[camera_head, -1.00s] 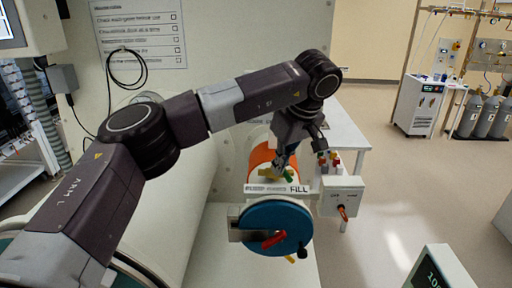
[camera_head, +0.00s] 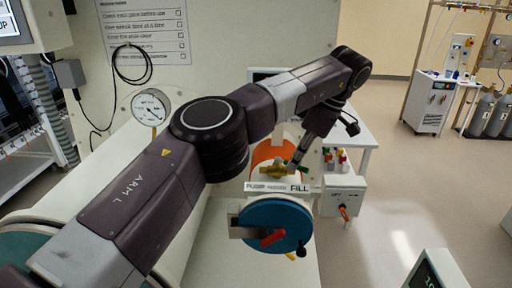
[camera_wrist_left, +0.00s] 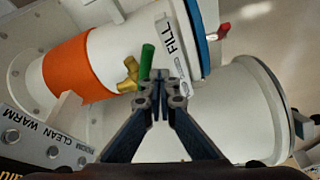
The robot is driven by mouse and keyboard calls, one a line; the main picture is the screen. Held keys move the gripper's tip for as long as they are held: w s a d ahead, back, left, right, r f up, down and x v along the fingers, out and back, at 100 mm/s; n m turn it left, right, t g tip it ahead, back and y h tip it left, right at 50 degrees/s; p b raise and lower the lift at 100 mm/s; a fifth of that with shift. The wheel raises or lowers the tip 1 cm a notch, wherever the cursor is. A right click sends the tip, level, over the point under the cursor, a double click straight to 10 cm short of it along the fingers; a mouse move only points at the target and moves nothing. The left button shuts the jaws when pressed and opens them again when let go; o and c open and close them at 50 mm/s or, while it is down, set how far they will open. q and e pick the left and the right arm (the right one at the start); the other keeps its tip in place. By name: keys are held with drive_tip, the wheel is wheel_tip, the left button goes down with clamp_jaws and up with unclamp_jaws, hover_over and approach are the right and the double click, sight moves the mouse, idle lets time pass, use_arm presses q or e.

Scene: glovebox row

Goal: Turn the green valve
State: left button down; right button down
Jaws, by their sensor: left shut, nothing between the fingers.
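The green valve handle (camera_wrist_left: 147,60) sticks out from a brass valve body (camera_wrist_left: 130,77) on top of a white cylinder with an orange band. The brass body also shows in the head view (camera_head: 272,170), beside the FILL label. My left gripper (camera_wrist_left: 159,76) is shut and empty. Its fingertips are at the near end of the green handle in the wrist view; I cannot tell whether they touch it. In the head view the left gripper (camera_head: 294,166) comes down from the upper right onto the valve, and the green handle is mostly hidden there. The right gripper is out of view.
A blue round door (camera_head: 275,226) with a red handle closes the cylinder's front. A white box (camera_head: 343,196) with an orange-red lever stands to its right. A pressure gauge (camera_head: 150,107) is on the left. Open floor lies to the right.

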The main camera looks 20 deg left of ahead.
use_arm(q)
drive_tip(key=shift+w+d+n, duration=0.2)
drive_tip(key=shift+w+n, duration=0.2)
drive_tip(key=shift+n, duration=0.3)
idle(0.6)
drive_tip(key=shift+s+a+m, duration=0.1)
drive_tip(key=shift+s+m, duration=0.05)
drive_tip(key=shift+m, duration=0.25)
